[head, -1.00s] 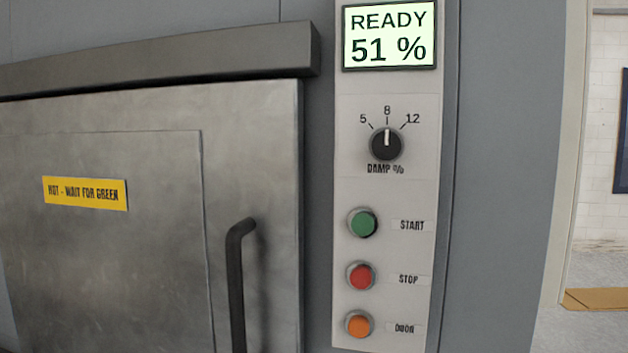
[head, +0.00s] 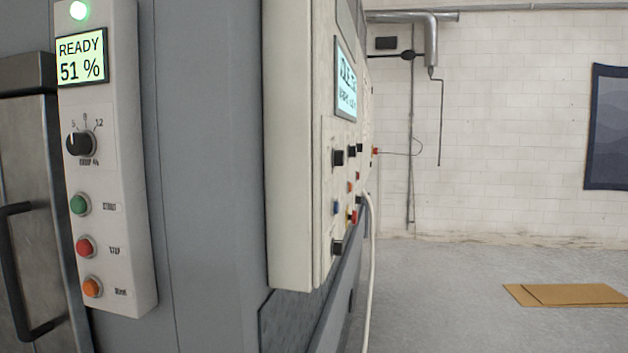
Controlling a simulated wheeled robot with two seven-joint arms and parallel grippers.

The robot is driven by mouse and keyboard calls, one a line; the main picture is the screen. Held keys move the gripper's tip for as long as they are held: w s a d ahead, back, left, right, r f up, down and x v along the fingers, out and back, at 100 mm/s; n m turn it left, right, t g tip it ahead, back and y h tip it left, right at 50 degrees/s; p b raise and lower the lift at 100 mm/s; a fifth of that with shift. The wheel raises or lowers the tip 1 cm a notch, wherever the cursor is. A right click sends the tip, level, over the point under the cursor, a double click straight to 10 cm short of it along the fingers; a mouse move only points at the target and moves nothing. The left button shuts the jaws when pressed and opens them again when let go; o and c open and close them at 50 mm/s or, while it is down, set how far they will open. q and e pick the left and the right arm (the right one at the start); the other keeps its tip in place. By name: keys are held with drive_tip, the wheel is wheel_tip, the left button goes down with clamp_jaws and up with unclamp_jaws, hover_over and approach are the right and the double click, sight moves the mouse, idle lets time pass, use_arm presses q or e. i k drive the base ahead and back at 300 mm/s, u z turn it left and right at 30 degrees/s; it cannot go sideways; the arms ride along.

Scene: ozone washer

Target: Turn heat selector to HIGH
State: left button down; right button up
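No knob that I can read as a heat selector is in view. On the left, a narrow panel (head: 133,200) carries a black knob (head: 80,143) marked 5, 8 and 12. A cream control box (head: 296,150) on the machine's side shows edge-on, with a blue-lit screen (head: 346,82). Its face carries several black knobs, such as one near the lower edge (head: 337,247), and small coloured buttons. Their labels and pointer positions are too slanted to read. Neither of my grippers is in view.
The left panel's screen (head: 81,57) reads READY 51 %, with a lit green lamp (head: 79,10) above. A door handle (head: 12,270) is at far left. A white hose (head: 373,270) hangs by the box. The floor at right is clear except flat cardboard (head: 570,295).

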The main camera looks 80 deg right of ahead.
sight(338, 156)
drive_tip(key=k, duration=0.3)
drive_tip(key=z, duration=2.7)
drive_tip(key=i, duration=0.5)
drive_tip(key=u, duration=0.1)
drive_tip(key=k, duration=1.25)
drive_tip(key=u, duration=0.7)
drive_tip(key=i, duration=1.5)
drive_tip(key=z, duration=0.2)
